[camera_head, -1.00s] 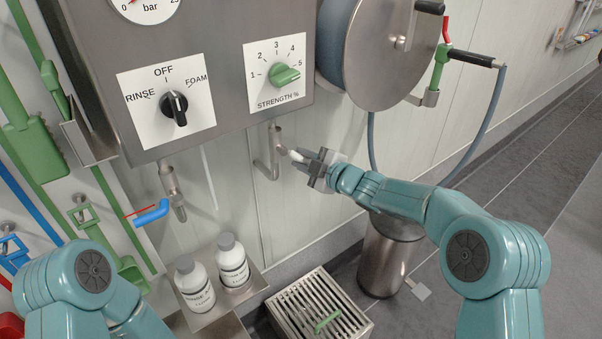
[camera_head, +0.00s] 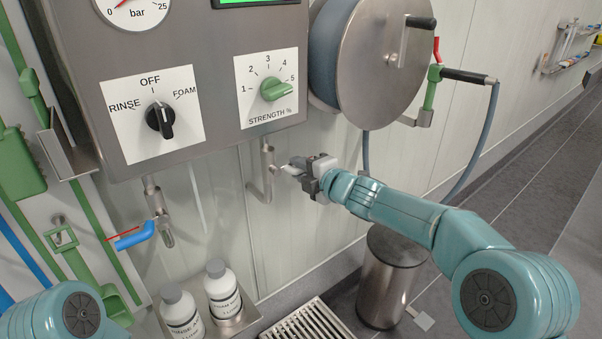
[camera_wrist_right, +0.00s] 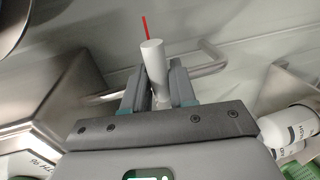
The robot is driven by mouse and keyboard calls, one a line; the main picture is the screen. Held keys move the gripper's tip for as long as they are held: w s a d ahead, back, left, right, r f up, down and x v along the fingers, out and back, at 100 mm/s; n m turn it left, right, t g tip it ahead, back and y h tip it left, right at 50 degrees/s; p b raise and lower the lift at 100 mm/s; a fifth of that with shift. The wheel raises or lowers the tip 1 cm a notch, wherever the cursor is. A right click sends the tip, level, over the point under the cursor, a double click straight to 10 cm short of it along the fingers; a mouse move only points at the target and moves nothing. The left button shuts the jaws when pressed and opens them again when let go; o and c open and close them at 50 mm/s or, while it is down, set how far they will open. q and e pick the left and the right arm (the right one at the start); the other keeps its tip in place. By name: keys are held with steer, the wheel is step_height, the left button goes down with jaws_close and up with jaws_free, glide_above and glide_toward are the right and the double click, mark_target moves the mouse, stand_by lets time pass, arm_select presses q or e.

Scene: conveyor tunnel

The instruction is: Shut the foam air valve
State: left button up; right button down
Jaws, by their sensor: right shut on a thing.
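The foam air valve has a white handle, which shows in the head view (camera_head: 287,170) beside the steel pipe (camera_head: 266,172) under the strength dial. In the right wrist view the handle (camera_wrist_right: 152,58) stands up between the finger pads, with a thin red line at its far end. My right gripper (camera_head: 300,174) is shut on this handle, reaching in from the right; it also shows in the right wrist view (camera_wrist_right: 159,90). The fingers partly hide the handle in the head view. My left gripper is out of view.
The steel control panel carries a selector knob (camera_head: 160,120) pointing down and a green strength knob (camera_head: 276,88). A blue lever valve (camera_head: 135,236) hangs at left. Bottles (camera_head: 222,291), a floor grate (camera_head: 310,324), a steel bin (camera_head: 388,282) and a hose reel (camera_head: 385,50) surround the arm.

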steer(key=shift+f, duration=0.25)
steer(key=c, duration=1.1)
jaws_free()
steer(key=shift+r, duration=0.15)
steer(key=shift+s+r, duration=0.1)
